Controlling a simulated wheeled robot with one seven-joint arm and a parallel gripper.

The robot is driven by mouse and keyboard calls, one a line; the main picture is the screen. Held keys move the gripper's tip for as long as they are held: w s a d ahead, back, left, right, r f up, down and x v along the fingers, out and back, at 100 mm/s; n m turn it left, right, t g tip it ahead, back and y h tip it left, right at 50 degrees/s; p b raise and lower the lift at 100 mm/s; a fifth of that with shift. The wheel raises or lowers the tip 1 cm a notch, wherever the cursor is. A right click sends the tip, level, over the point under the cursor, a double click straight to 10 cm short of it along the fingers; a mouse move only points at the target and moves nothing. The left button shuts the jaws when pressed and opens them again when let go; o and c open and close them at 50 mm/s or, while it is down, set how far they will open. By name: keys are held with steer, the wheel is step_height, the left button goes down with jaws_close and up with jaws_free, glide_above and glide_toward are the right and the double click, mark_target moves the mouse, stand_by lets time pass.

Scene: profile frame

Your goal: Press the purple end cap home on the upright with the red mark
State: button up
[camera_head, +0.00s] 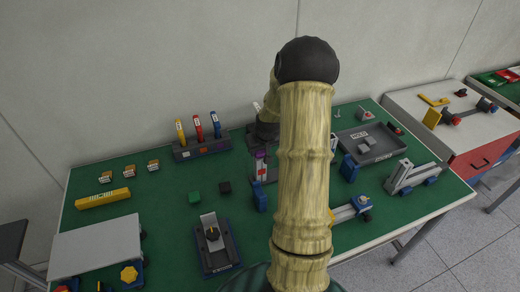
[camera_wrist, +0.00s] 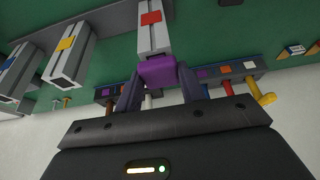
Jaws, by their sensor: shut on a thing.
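The purple end cap (camera_wrist: 158,70) sits between the two fingers of my gripper (camera_wrist: 159,82), which is shut on it. The upright with the red mark (camera_wrist: 152,18) is directly in line with the cap, and the cap is at its end. I cannot tell whether the cap is fully seated. The upright with the yellow mark (camera_wrist: 66,44) and the one with the blue mark (camera_wrist: 14,72) stand to the left in the wrist view, their ends without purple caps. In the head view my arm hides much of the uprights, and a bit of purple cap (camera_head: 262,154) shows beside it.
A tool rack (camera_head: 203,149) with coloured handles stands at the back of the green table. A grey tray (camera_head: 350,153) lies to the right. A clamp-like fixture (camera_head: 215,245), a yellow bar (camera_head: 103,198) and a grey panel (camera_head: 98,246) lie left and in front.

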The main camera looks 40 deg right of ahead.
steer(key=shift+s+d+f, duration=0.1)
steer(key=shift+s+f, duration=0.05)
steer(key=shift+f, duration=0.05)
steer(key=shift+f, duration=0.15)
stand_by(0.4)
steer(key=o, duration=1)
steer(key=b+v, duration=0.1)
steer(key=v, duration=1.6)
steer(key=shift+r+b, duration=0.2)
steer(key=shift+b, duration=0.15)
